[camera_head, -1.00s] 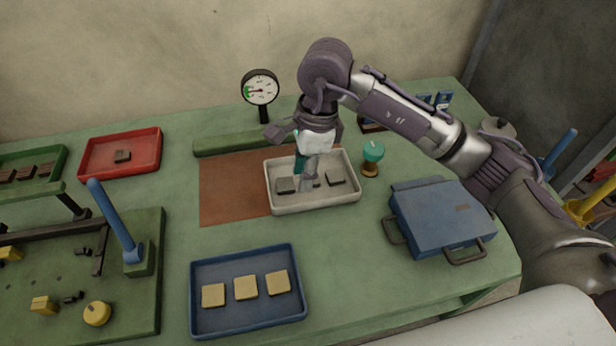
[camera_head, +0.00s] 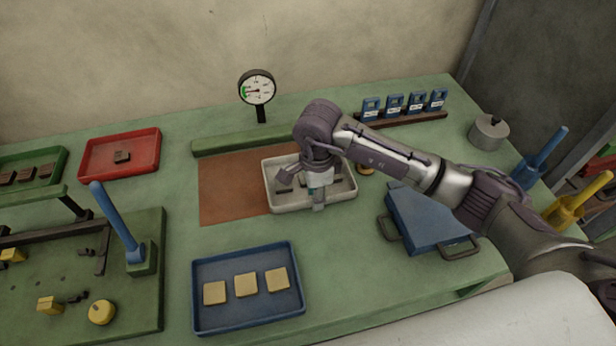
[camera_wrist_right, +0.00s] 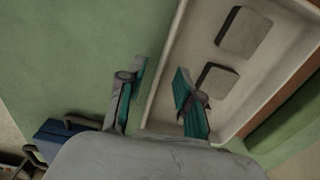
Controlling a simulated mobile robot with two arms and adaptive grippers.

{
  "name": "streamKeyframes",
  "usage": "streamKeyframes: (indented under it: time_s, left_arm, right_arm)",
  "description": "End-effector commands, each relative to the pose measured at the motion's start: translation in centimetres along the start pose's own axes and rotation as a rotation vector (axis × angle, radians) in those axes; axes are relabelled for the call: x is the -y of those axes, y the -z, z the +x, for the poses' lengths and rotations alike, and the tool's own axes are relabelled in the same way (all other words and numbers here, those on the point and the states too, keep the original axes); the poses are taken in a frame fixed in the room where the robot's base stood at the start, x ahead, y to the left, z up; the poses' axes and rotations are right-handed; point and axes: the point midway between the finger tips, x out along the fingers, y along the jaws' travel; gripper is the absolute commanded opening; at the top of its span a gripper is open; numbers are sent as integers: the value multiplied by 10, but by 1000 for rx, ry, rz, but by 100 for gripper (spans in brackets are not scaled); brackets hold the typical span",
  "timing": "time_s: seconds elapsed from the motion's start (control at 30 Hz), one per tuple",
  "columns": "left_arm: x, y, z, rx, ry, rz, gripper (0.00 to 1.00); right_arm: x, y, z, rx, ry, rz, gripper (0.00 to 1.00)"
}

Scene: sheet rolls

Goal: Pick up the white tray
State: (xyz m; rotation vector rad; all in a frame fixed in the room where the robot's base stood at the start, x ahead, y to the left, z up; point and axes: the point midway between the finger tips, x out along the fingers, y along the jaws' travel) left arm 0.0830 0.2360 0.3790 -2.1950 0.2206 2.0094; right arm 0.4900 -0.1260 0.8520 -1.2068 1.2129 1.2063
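The white tray (camera_head: 287,208) lies on the green bench, partly on a brown mat, with a few dark blocks in it. My right gripper (camera_head: 318,203) points down at the tray's near long wall, and my arm hides part of the tray. In the right wrist view the fingers (camera_wrist_right: 160,80) are open with teal pads. One finger is over the bench side and the other over the inside of the tray (camera_wrist_right: 205,35), with the wall running between them in the picture. Contact cannot be told. My left gripper is not in view.
A blue tray (camera_head: 207,322) with yellow blocks lies in front. A blue case (camera_head: 425,215) stands to the right, partly under my arm. A dial gauge (camera_head: 257,88) and a green bar (camera_head: 225,143) are behind. A red tray (camera_head: 95,165) is at left.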

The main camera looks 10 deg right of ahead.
Motion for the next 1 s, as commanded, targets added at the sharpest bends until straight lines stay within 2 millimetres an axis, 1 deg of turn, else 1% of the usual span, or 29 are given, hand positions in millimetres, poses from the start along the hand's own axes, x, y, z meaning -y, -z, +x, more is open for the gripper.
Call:
streamKeyframes:
  time_s: [0.1, 0.17, 0.4, 0.57, 0.6, 1.0]
  left_arm:
    - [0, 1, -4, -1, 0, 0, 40]
    - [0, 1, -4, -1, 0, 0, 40]
    - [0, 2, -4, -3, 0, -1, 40]
    - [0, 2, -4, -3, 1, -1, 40]
    - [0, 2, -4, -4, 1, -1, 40]
    - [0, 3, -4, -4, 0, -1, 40]
  right_arm:
    - [0, 0, 14, 1, -2, 0, 34]
    - [0, 0, 17, 1, 0, 0, 34]
    - [0, 0, 20, 2, 1, 0, 34]
    - [0, 0, 20, 2, 1, 0, 8]
    - [0, 0, 19, 1, 1, 0, 1]
    - [1, 0, 18, 2, 3, 0, 0]
